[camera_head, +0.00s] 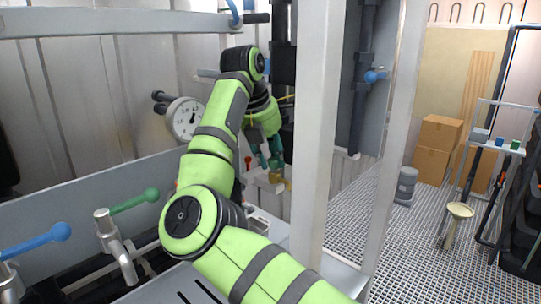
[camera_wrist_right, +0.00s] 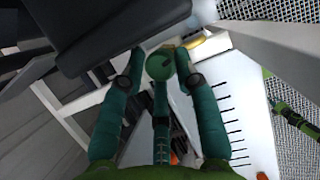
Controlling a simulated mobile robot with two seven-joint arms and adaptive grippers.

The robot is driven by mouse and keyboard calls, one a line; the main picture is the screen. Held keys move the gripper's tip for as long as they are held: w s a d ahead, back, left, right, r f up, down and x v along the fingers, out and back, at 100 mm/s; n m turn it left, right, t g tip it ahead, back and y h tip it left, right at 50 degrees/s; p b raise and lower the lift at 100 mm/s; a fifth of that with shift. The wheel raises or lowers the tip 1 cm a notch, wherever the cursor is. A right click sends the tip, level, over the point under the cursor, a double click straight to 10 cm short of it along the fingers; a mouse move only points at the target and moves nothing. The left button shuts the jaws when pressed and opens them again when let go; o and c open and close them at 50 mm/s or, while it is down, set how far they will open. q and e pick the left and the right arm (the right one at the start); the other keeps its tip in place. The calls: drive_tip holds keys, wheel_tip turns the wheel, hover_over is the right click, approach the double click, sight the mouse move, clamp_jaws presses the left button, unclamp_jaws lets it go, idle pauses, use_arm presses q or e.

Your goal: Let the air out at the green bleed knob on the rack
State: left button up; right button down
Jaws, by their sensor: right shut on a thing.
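My right gripper (camera_head: 270,158) points down beside the rack, past my bent arm, with its dark green fingers low over a brass fitting (camera_head: 281,183). In the right wrist view the fingers of the right gripper (camera_wrist_right: 159,58) are closed around a round green knob (camera_wrist_right: 160,66), which sits between the fingertips. Part of the brass-yellow fitting (camera_wrist_right: 208,43) shows just behind it. In the head view the knob is hidden by the fingers. My left gripper is not in view.
A pressure gauge (camera_head: 186,118) is left of my arm. A green-handled valve (camera_head: 135,201) and a blue-handled valve (camera_head: 38,240) are at lower left. A white post (camera_head: 318,110) stands close right of the gripper. Grated floor (camera_head: 345,210) lies beyond, with cardboard boxes (camera_head: 438,140).

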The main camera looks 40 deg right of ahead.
drive_tip(key=shift+d+r+m+g, duration=0.15)
drive_tip(key=shift+m+g, duration=0.1)
drive_tip(key=shift+m, duration=0.45)
drive_tip(key=shift+d+r+m+g, duration=0.1)
drive_tip(key=shift+m+g, duration=0.15)
drive_tip(key=shift+m, duration=0.45)
drive_tip(key=c, duration=1)
unclamp_jaws()
drive_tip(key=shift+d+f, duration=0.1)
drive_tip(key=shift+f, duration=0.05)
